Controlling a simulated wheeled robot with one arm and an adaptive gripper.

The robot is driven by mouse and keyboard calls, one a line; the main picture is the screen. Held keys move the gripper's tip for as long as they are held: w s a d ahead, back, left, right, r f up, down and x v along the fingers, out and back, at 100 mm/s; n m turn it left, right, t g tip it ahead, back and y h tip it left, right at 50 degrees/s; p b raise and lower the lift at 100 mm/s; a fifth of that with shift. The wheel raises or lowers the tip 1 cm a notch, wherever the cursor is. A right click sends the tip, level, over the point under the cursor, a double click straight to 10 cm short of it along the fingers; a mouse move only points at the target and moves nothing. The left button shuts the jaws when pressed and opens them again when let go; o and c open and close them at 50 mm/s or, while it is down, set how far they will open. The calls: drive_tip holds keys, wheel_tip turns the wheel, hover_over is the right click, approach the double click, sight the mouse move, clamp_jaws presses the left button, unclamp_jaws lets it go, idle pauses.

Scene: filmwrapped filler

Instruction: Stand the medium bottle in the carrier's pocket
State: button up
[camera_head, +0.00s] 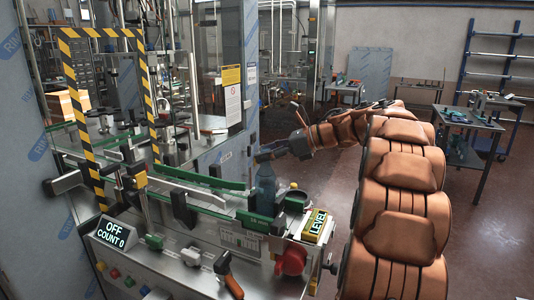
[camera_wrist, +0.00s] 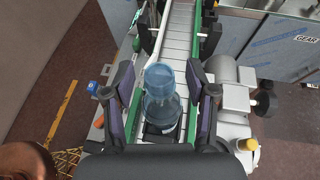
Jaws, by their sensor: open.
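A translucent blue bottle (camera_head: 265,188) stands upright at the near end of the conveyor, between its green rails. In the wrist view the bottle (camera_wrist: 161,108) is seen from above, between the two dark fingers of my gripper (camera_wrist: 159,75). The fingers are spread, with a gap on each side of the bottle. In the head view my gripper (camera_head: 266,154) is at the bottle's top. A dark piece (camera_wrist: 160,138) lies at the bottle's foot; I cannot tell whether it is the carrier, and no pocket is clearly visible.
The conveyor belt (camera_wrist: 177,35) runs away between green rails. A grey motor housing (camera_wrist: 232,98) is close on the right. A yellow-black striped frame (camera_head: 104,100), an "OFF COUNT 0" display (camera_head: 116,233) and a "LEVEL" box (camera_head: 317,224) stand around it.

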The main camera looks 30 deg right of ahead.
drive_tip(key=shift+r+p, duration=0.2)
drive_tip(key=shift+p, duration=0.15)
drive_tip(key=shift+s+d, duration=0.15)
drive_tip(key=shift+d, duration=0.05)
drive_tip(key=b+v, duration=0.3)
drive_tip(key=v, duration=0.8)
drive_tip(key=shift+s, duration=0.2)
drive_tip(key=shift+d+r, duration=0.1)
